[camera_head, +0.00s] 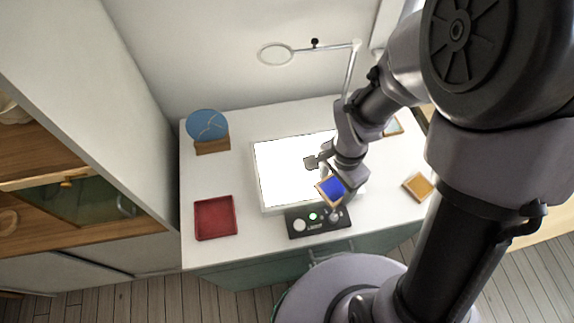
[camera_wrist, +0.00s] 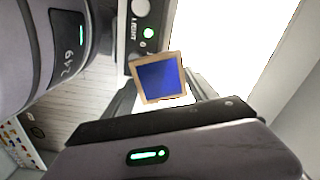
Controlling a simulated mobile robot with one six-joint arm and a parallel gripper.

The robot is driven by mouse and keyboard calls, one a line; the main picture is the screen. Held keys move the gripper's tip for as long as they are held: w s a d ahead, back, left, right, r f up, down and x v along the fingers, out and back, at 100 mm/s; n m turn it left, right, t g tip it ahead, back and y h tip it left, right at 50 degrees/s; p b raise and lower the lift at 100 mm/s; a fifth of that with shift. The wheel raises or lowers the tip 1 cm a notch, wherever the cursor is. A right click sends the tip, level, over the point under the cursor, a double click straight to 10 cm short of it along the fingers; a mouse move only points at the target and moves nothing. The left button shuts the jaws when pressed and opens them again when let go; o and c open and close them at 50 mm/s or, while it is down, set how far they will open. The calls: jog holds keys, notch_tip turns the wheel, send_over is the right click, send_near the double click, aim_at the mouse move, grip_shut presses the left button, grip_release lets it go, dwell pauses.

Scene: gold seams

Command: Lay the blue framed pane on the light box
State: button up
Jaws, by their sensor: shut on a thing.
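The blue framed pane (camera_head: 331,189) has a pale wooden frame and is tilted in the head view. It also shows in the wrist view (camera_wrist: 161,79), held between the fingers of my gripper (camera_wrist: 158,98). My gripper (camera_head: 325,174) is shut on the pane, above the front right part of the light box. The light box (camera_head: 285,175) is a bright white lit panel in a pale rim on the table. The pane appears raised near its front edge; its exact height is unclear. My arm hides the light box's right side.
A black control panel (camera_head: 300,228) with round knobs lies in front of the light box. A red tray (camera_head: 215,218) is at left, a blue disc on a wooden stand (camera_head: 208,128) behind it. An amber framed pane (camera_head: 418,186) lies at right. A magnifier lamp (camera_head: 276,54) overhangs the back.

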jog(key=w+a, duration=0.2)
jog(key=w, duration=0.1)
jog(key=w+a+f+b, duration=0.1)
jog(key=w+a, duration=0.1)
jog(key=w, duration=0.1)
jog(key=w+a+b, duration=0.1)
jog(key=w+a, duration=0.2)
jog(key=shift+w+a+f, duration=0.1)
jog(key=shift+w+f, duration=0.2)
jog(key=shift+w, duration=0.1)
jog(key=shift+s+f+b, duration=0.1)
jog(key=shift+f+b, duration=0.6)
jog(key=shift+f, duration=0.85)
jog(key=shift+f, duration=0.25)
jog(key=o, duration=1.4)
jog(key=shift+r, duration=0.1)
jog(key=shift+o, duration=0.2)
